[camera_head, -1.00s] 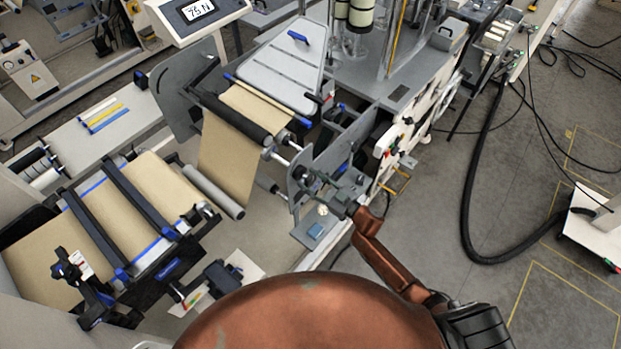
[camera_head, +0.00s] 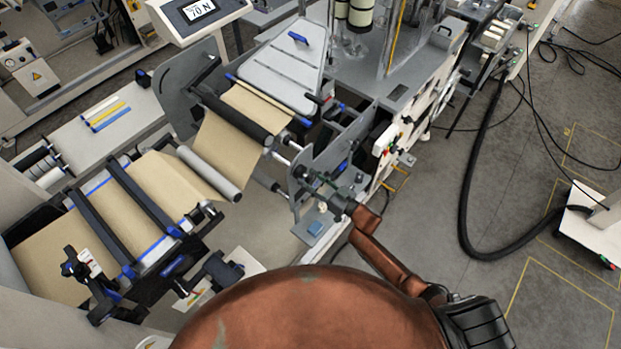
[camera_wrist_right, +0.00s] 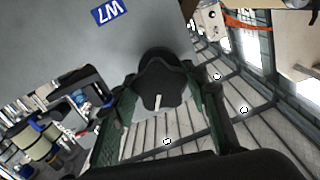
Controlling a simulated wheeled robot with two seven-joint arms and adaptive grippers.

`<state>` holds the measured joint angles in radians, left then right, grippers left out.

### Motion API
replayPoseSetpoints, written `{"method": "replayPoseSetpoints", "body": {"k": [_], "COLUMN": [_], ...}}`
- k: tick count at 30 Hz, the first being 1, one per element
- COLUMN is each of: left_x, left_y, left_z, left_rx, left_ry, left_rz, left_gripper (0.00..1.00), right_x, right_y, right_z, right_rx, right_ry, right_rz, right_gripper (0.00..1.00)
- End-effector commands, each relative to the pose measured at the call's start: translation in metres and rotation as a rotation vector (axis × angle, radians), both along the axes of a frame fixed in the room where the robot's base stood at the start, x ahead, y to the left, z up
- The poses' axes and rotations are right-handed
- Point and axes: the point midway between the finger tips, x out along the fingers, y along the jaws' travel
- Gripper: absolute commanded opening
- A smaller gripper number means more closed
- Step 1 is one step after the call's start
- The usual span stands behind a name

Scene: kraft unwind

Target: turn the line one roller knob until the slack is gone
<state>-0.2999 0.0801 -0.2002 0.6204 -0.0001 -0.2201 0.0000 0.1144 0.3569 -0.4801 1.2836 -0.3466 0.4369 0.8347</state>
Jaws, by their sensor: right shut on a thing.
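My right gripper (camera_head: 328,196) is at the end of the brown arm in the head view, against the grey side plate of the unwind. In the right wrist view, the black lobed knob (camera_wrist_right: 160,82) with a white pointer mark sits between the fingers, which are shut on it. A blue W7 label (camera_wrist_right: 108,11) is on the grey panel beside it. The brown kraft web (camera_head: 232,146) runs from the upper dark roller down to a grey roller (camera_head: 208,173), then on over the lower left table. My left gripper is not in view.
A tilted display (camera_head: 199,10) at the top seems to read 70 N. A splice table with dark bars (camera_head: 150,202) is at lower left. A black hose (camera_head: 465,200) curves over the floor at right, where there is open room.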

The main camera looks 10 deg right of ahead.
Motion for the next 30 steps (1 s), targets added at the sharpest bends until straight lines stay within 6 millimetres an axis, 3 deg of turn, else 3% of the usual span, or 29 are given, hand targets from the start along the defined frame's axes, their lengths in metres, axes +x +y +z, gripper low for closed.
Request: {"method": "replayPoseSetpoints", "body": {"k": [12,23,24,30], "left_x": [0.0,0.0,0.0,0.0], "left_y": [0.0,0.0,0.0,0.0], "left_z": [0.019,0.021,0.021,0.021], "left_rx": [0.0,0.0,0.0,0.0], "left_ry": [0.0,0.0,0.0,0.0], "left_rz": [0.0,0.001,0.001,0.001], "left_gripper": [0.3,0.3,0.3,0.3], "right_x": [0.0,0.0,0.0,0.0], "right_y": [0.0,-0.001,-0.001,0.0], "right_z": [0.002,0.0,0.0,0.0], "right_rx": [0.175,0.215,0.215,0.215], "right_ry": [0.137,0.168,0.168,0.167], "right_rz": [0.001,-0.001,-0.001,0.0], "right_gripper": [0.17,0.17,0.43,0.57]}}
